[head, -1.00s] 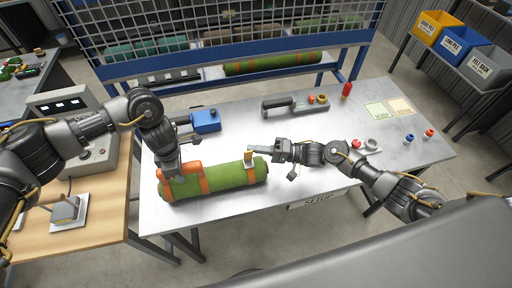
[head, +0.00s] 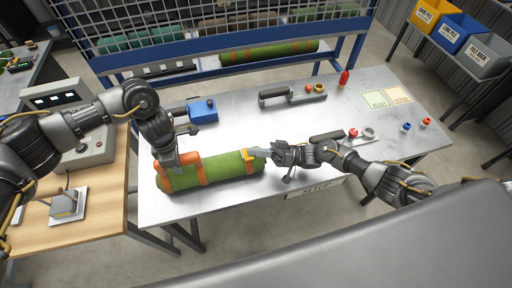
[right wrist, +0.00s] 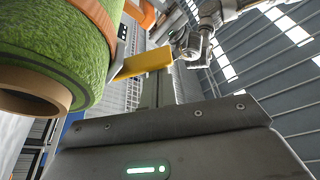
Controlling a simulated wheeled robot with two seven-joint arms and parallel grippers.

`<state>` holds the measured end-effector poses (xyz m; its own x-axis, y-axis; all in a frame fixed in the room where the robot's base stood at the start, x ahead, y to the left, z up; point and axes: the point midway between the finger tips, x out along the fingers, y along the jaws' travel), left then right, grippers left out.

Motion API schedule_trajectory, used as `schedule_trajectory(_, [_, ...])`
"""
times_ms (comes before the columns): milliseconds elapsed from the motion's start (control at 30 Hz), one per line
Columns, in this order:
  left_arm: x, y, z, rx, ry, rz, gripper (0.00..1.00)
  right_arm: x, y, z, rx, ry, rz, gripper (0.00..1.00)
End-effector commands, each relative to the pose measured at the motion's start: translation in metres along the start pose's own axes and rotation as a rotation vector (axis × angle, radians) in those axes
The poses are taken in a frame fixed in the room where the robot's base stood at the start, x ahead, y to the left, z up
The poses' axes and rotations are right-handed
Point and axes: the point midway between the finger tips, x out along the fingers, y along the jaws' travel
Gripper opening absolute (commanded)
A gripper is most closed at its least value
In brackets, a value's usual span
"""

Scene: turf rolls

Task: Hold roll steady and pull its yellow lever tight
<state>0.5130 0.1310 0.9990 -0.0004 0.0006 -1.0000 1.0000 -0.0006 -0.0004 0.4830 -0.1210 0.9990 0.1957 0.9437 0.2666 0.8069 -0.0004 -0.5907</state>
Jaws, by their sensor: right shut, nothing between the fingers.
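The green turf roll (head: 225,168) lies along the front left of the metal table, with orange straps around it. Its yellow lever (head: 247,155) is near the right end; in the right wrist view the lever (right wrist: 145,63) sticks out sideways from the strap, beside the roll's brown core (right wrist: 32,92). My left gripper (head: 177,164) is down at the roll's left part, by an orange strap; its fingertips are hidden. My right gripper (head: 259,153) is shut and empty, its tips right at the lever. Whether they touch it is unclear.
A blue tool (head: 203,111) stands behind the roll. A mesh rack (head: 220,45) borders the table's rear. The table middle is mostly clear.

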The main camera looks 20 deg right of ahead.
Motion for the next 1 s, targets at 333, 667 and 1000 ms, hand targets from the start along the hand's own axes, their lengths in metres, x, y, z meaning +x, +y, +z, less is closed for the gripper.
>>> schedule_trajectory(333, [-0.0007, 0.0010, 0.0004, -0.003, -0.002, 0.003, 0.00, -0.0022, -0.0003, 0.0078, 0.004, -0.001, 0.001, 0.00])
schedule_trajectory(667, [-0.0007, 0.0010, 0.0005, -0.003, -0.002, 0.003, 0.00, -0.0028, -0.0004, 0.0090, 0.004, -0.001, 0.001, 0.00])
schedule_trajectory(1000, [-0.0007, 0.0010, 0.0005, -0.003, -0.002, 0.003, 0.00, -0.0019, -0.0011, 0.0065, 0.004, 0.000, 0.000, 0.00])
